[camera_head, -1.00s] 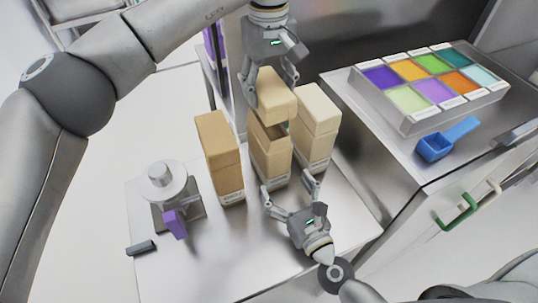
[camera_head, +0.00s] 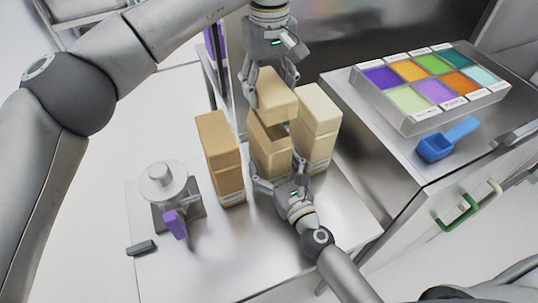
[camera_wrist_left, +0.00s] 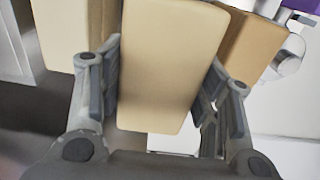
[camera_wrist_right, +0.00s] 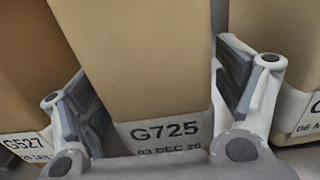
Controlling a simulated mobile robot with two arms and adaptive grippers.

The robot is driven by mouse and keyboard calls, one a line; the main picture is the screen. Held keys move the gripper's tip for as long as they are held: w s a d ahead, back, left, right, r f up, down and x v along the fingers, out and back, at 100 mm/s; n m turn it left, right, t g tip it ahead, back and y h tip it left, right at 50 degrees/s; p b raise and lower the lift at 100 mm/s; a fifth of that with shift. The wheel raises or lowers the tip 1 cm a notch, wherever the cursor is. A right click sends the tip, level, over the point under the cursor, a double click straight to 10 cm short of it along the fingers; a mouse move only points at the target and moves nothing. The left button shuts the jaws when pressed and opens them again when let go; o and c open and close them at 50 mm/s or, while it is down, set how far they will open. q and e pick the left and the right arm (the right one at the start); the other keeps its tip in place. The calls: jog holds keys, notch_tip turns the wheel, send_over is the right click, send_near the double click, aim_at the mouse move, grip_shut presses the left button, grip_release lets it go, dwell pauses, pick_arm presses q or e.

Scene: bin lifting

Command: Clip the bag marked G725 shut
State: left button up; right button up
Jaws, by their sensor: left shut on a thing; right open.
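The bag marked G725 is the middle tan paper bag (camera_head: 268,150); its label (camera_wrist_right: 165,132) reads G725 in the right wrist view. Its folded top (camera_head: 275,93) sits tilted above the body, with a dark gap between them. My left gripper (camera_head: 268,80) is shut on this top from above; the left wrist view shows the top (camera_wrist_left: 168,60) between its fingers. My right gripper (camera_head: 275,170) is open, low at the front of the bag, with a finger on either side of it. A dark grey bar (camera_head: 141,248), possibly the clip, lies at the table's left front.
A tan bag (camera_head: 220,155) stands left of it, marked G527 in the right wrist view (camera_wrist_right: 25,145). A paler bag (camera_head: 316,120) stands close on the right. A grey device with a purple part (camera_head: 174,224) stands left. A colour tray (camera_head: 410,120) and blue scoop (camera_head: 435,147) are on the right counter.

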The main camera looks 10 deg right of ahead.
aim_at(269, 149)
jog(key=c, duration=1.6)
pick_arm(q)
jog(key=shift+f, duration=2.45)
pick_arm(e)
jog(key=shift+o, duration=0.2)
pick_arm(q)
jog(key=shift+f, duration=0.9)
jog(key=shift+f, duration=0.6)
jog(key=o, duration=1.1)
